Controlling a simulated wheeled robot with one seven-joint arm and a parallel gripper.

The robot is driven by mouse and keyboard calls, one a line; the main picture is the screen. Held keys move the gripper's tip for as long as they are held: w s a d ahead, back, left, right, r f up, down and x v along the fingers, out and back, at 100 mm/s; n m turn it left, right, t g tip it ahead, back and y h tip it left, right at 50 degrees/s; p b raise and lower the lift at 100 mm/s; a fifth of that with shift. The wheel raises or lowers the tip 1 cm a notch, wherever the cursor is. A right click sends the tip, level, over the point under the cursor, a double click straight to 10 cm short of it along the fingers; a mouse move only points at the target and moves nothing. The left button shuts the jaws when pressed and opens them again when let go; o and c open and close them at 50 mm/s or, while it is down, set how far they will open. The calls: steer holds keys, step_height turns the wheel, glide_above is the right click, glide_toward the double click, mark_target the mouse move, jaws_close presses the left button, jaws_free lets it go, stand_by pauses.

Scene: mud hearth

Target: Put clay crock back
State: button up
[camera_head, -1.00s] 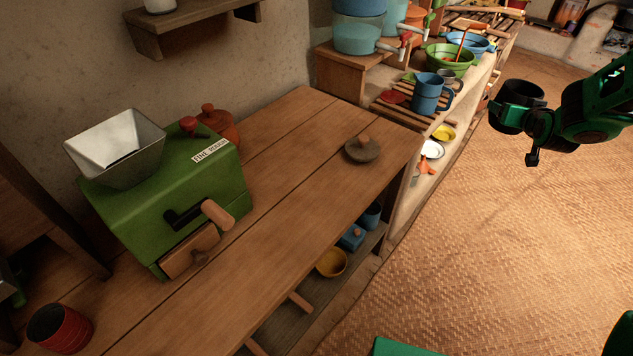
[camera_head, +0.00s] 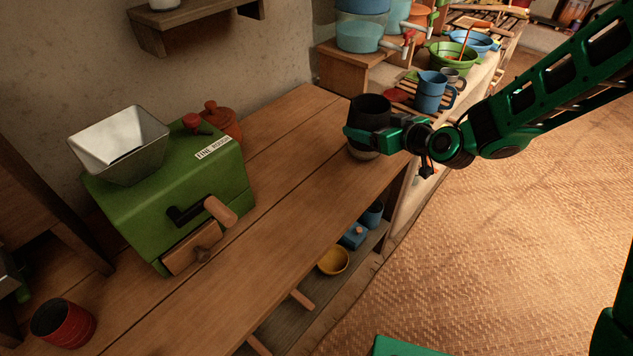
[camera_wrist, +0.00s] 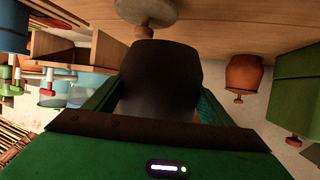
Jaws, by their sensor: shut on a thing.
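The clay crock (camera_head: 370,108) is a dark, nearly black pot. My gripper (camera_head: 367,136) is shut around it and holds it upright over the far right end of the wooden table. In the wrist view the dark crock (camera_wrist: 160,75) fills the middle between the two green fingers. A round grey lid with a knob (camera_head: 362,154) lies on the table, mostly hidden behind the crock and gripper. The lid also shows at the top of the wrist view (camera_wrist: 147,10). I cannot tell how much gap lies between crock and lid.
A green grinder (camera_head: 170,205) with a metal hopper stands at left on the table (camera_head: 300,190). An orange lidded pot (camera_head: 224,124) is behind it, and a red cup (camera_head: 62,322) at front left. A blue jug (camera_head: 431,92) stands on the shelf right. Mid-table is clear.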

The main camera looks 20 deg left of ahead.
steer(key=s+a+r+n+g+y, duration=0.1)
steer(key=s+a+n+g+y, duration=0.2)
steer(key=s+a, duration=0.7)
steer(key=shift+n+h, duration=0.3)
steer(key=shift+s+a+f, duration=0.1)
steer(key=shift+a+f, duration=0.05)
steer(key=shift+f, duration=2.3)
steer(key=shift+s+a+f, duration=0.1)
steer(key=shift+a+f, duration=0.05)
steer(key=shift+f, duration=2.25)
steer(key=shift+f, duration=0.1)
steer(key=o, duration=1.4)
steer(key=shift+g, duration=0.3)
steer(key=shift+c, duration=0.2)
steer(key=v, duration=1.2)
steer(key=shift+s, duration=0.1)
steer(key=shift+d, duration=0.1)
